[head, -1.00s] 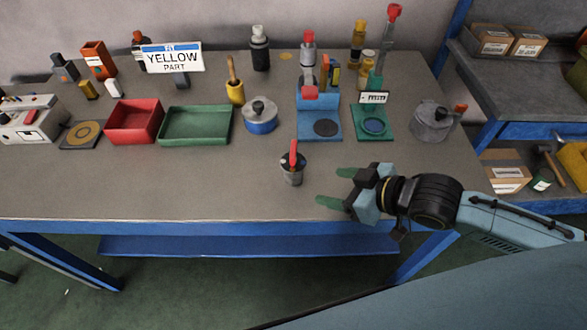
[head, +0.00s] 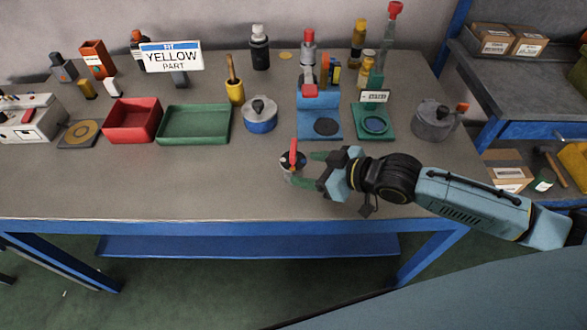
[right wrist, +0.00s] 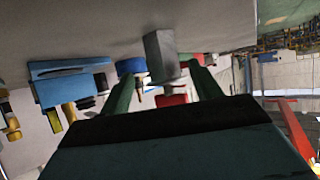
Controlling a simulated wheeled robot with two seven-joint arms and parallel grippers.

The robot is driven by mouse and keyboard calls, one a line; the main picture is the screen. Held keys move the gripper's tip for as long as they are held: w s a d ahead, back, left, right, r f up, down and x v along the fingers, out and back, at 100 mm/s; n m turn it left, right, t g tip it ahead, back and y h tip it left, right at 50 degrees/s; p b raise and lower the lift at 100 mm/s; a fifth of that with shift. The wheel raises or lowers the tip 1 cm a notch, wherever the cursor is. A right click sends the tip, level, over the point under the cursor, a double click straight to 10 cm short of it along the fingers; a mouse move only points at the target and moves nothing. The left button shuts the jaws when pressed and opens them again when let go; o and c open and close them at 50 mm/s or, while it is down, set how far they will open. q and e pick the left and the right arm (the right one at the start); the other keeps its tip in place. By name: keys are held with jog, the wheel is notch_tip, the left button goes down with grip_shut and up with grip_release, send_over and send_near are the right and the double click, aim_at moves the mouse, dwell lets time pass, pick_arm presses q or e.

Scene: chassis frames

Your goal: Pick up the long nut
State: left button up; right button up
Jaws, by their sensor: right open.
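A small grey upright piece with a dark top and a red lever-like part (head: 293,153) stands on the table in the head view. It may be the long nut, but I cannot tell for sure. The right wrist view, which is upside down, shows a grey faceted block (right wrist: 160,55) in line with the gap between my green fingers. My right gripper (head: 306,168) is open just right of the piece, its fingertips reaching beside it; it also shows in the right wrist view (right wrist: 163,82). Part of the piece is hidden by the near finger. My left gripper is not in view.
A red tray (head: 133,138) and a green tray (head: 194,142) stand to the left. A blue pot (head: 260,124), a blue stand (head: 320,136), a green stand (head: 375,136) and a grey pot (head: 433,133) stand behind. The table front left (head: 130,190) is clear.

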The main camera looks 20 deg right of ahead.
aim_at(293, 166)
jog(key=x, duration=0.4)
jog(key=shift+w+a, duration=0.2)
jog(key=shift+a, duration=0.35)
jog(key=shift+r, duration=0.1)
jog(key=c, duration=1.2)
